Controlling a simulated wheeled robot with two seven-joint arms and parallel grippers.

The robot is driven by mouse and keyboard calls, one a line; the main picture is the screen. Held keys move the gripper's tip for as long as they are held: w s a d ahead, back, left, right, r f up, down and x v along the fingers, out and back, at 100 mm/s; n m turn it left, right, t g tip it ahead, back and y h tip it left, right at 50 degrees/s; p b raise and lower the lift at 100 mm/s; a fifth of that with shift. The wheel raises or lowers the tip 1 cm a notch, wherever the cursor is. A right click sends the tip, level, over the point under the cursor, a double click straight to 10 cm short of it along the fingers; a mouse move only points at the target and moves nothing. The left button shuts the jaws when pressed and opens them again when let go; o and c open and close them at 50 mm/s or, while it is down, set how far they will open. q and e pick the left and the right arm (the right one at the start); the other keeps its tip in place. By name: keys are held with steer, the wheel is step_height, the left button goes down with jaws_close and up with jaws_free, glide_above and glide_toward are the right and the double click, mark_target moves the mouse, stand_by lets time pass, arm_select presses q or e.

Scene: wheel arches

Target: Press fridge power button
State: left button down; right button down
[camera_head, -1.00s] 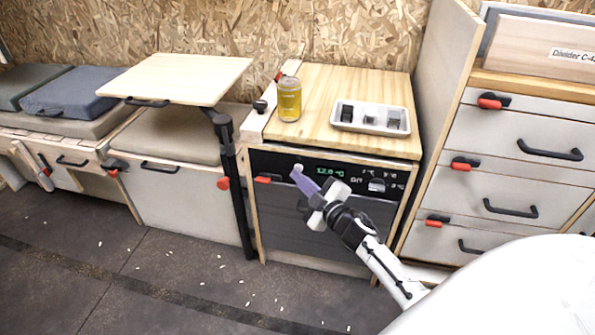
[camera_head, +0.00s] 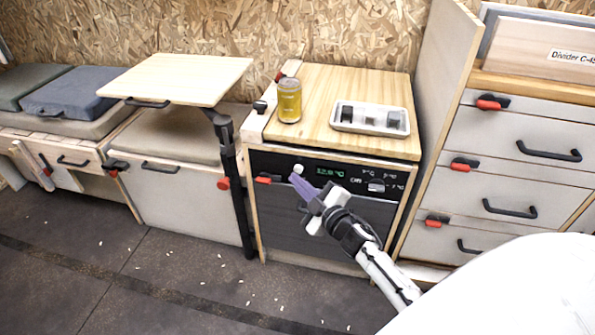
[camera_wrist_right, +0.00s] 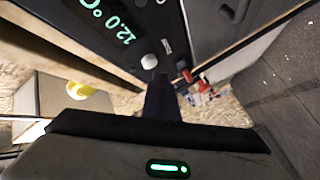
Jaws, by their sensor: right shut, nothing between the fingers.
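The fridge (camera_head: 320,225) is a dark-fronted unit under a wooden counter, with a black control panel along its top. A round white button (camera_head: 298,168) is at the panel's left part, beside a green display (camera_head: 330,172). In the right wrist view the button (camera_wrist_right: 149,61) and a display reading 12.0 °C (camera_wrist_right: 110,22) show. My right gripper (camera_head: 294,179) is shut and empty, its purple-grey fingertips just below the button. In the wrist view its dark fingers (camera_wrist_right: 161,82) end close to the button; whether they touch it, I cannot tell. My left gripper is out of view.
A yellow can (camera_head: 289,100) and a white tray (camera_head: 371,118) stand on the counter. A red-tipped latch (camera_head: 268,178) is left of the button, and a knob (camera_head: 376,185) is to its right. A black table leg (camera_head: 230,180) stands left of the fridge.

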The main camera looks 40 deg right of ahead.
steer(key=s+a+p, duration=0.1)
steer(key=s+a, duration=0.3)
steer(key=shift+a, duration=0.3)
